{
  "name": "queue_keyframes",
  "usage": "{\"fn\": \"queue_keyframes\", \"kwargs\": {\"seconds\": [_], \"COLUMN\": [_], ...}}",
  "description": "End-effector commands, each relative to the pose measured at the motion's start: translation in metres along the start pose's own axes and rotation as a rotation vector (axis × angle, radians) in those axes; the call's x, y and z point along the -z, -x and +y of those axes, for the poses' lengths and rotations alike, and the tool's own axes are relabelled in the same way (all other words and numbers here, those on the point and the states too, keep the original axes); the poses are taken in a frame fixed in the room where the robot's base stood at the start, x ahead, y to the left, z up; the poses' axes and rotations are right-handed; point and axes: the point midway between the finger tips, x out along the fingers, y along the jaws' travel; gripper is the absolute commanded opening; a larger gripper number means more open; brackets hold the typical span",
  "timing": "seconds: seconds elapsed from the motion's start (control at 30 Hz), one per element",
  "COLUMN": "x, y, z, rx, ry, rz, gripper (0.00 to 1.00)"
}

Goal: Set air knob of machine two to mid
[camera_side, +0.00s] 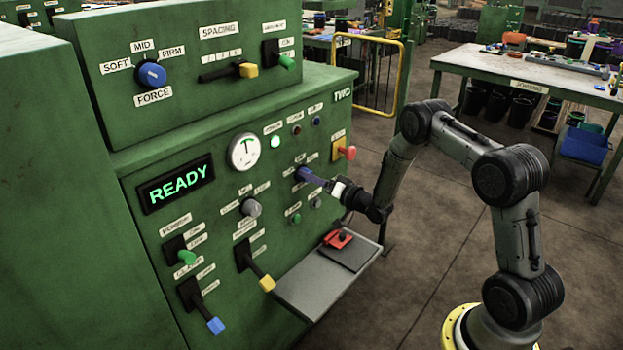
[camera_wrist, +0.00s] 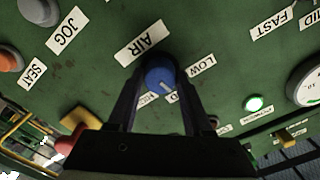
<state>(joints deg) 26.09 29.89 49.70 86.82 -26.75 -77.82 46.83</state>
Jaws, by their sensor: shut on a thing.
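The green machine marked TWO (camera_side: 342,95) has a blue air knob on its front panel, mostly hidden behind my fingers in the side view. In the wrist view the blue knob (camera_wrist: 158,76) sits under an AIR label (camera_wrist: 144,42), with a LOW label (camera_wrist: 201,68) to its right and partly hidden labels below. Its white pointer line slants down and right toward the partly covered label ending in D. My gripper (camera_side: 318,181) reaches the panel from the right. In the wrist view my gripper (camera_wrist: 161,70) is shut on the knob, one finger each side.
A red button on a yellow plate (camera_side: 345,151) is close above right of my gripper. A grey shelf (camera_side: 312,288) with a red item (camera_side: 338,238) sticks out below. A grey knob (camera_side: 251,208) and levers are left. The blue force knob (camera_side: 151,74) is higher up.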

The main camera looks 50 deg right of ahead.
Motion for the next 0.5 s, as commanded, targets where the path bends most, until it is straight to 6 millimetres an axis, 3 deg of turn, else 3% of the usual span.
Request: {"fn": "queue_keyframes", "kwargs": {"seconds": [0.5], "x": [0.0010], "y": [-0.0004], "z": [-0.0004], "rx": [0.001], "ry": [-0.160], "rz": [0.002], "gripper": [0.00]}}
